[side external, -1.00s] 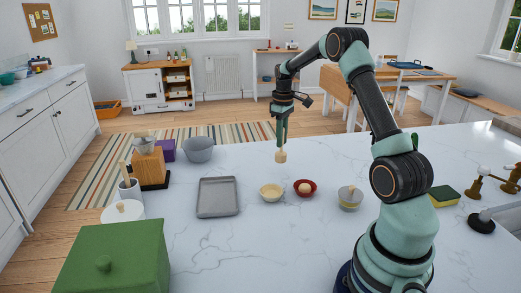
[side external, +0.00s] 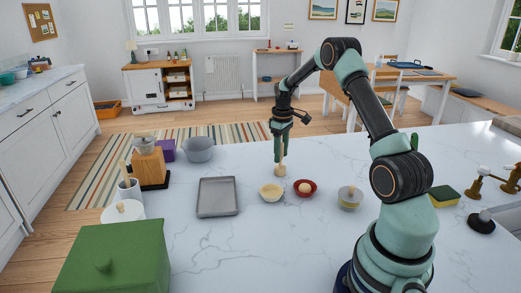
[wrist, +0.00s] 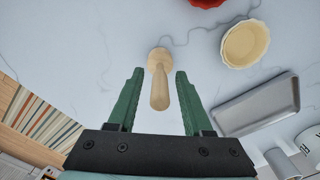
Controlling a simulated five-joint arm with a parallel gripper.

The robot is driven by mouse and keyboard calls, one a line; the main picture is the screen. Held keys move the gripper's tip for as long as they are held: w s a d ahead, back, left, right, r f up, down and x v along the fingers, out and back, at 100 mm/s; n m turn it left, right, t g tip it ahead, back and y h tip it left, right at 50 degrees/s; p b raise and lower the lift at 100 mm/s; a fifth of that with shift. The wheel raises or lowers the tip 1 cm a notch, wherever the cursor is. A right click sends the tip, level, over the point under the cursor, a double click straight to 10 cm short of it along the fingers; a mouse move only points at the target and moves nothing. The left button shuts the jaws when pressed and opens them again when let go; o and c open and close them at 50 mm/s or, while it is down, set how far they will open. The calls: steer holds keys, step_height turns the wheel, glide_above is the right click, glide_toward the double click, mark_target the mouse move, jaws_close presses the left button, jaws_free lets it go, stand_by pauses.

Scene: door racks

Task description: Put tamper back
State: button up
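The pale wooden tamper (side external: 281,170) stands roughly upright on the white marble counter, broad head down and handle up. It is left of the red dish and behind the cream dish in the side view. My gripper (side external: 279,150) points down over it. In the wrist view, my gripper (wrist: 157,78) is open, and the tamper (wrist: 159,88) lies between the two green fingers, with a gap on each side. The tamper's head shows beyond its handle there.
A cream fluted dish (side external: 271,193), a red dish (side external: 305,188) with a pale ball and a grey tray (side external: 217,197) are close by. A wooden block (side external: 150,167) and green box (side external: 113,262) are left. Counter behind the tamper is clear.

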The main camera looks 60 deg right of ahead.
steer(key=shift+r, duration=0.1)
step_height(320, 180, up, 12)
steer(key=shift+r, duration=0.1)
steer(key=s+a+r+t, duration=0.1)
steer(key=a+r, duration=0.3)
steer(key=a, duration=0.5)
steer(key=s+a+r+t, duration=0.2)
steer(key=a+r, duration=0.3)
steer(key=a, duration=0.4)
steer(key=s+a+f+t, duration=0.2)
steer(key=s+a, duration=0.7)
steer(key=a, duration=0.4)
steer(key=shift+s+f+t, duration=0.15)
steer(key=shift+f+t, duration=0.1)
steer(key=shift+t, duration=0.05)
